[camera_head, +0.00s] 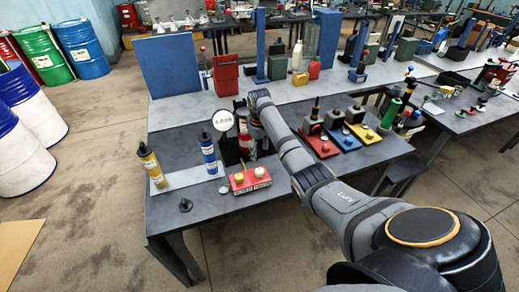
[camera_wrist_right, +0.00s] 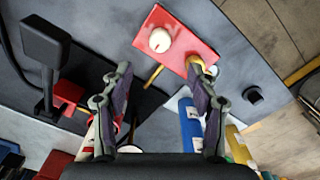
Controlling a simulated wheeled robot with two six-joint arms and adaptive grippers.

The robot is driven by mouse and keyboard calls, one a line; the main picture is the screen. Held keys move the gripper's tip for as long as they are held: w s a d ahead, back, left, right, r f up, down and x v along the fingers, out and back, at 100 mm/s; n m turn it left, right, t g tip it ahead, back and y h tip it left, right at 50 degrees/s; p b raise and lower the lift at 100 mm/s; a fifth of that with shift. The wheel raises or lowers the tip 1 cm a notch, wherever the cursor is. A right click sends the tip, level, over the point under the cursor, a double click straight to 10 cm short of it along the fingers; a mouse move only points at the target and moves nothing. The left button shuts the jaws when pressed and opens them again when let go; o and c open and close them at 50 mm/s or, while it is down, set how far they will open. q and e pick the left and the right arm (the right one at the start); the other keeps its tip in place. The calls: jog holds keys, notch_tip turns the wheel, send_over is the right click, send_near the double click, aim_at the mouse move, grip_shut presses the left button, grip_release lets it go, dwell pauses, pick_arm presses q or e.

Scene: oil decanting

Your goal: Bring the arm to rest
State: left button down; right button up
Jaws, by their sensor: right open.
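My right arm (camera_head: 325,195) reaches from the lower right over the table (camera_head: 165,215). My right gripper (camera_wrist_right: 160,80) is open in the wrist view, with nothing between its two fingers. In the head view it is mostly hidden behind the wrist, close to a round white dial (camera_head: 223,120) and a red-and-white object (camera_head: 246,145). A red block (camera_head: 250,181) with a white knob and a yellow knob lies in front of it; it also shows ahead of the fingers in the wrist view (camera_wrist_right: 185,35). My left gripper is not in view.
A yellow bottle (camera_head: 151,164) and a blue bottle (camera_head: 208,153) stand upright on a pale strip at left. A small black piece (camera_head: 185,205) lies near the front edge. Red, blue and yellow bases (camera_head: 320,146) stand to the right. Drums stand on the floor at far left.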

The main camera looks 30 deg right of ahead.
jog(key=shift+r, duration=0.3)
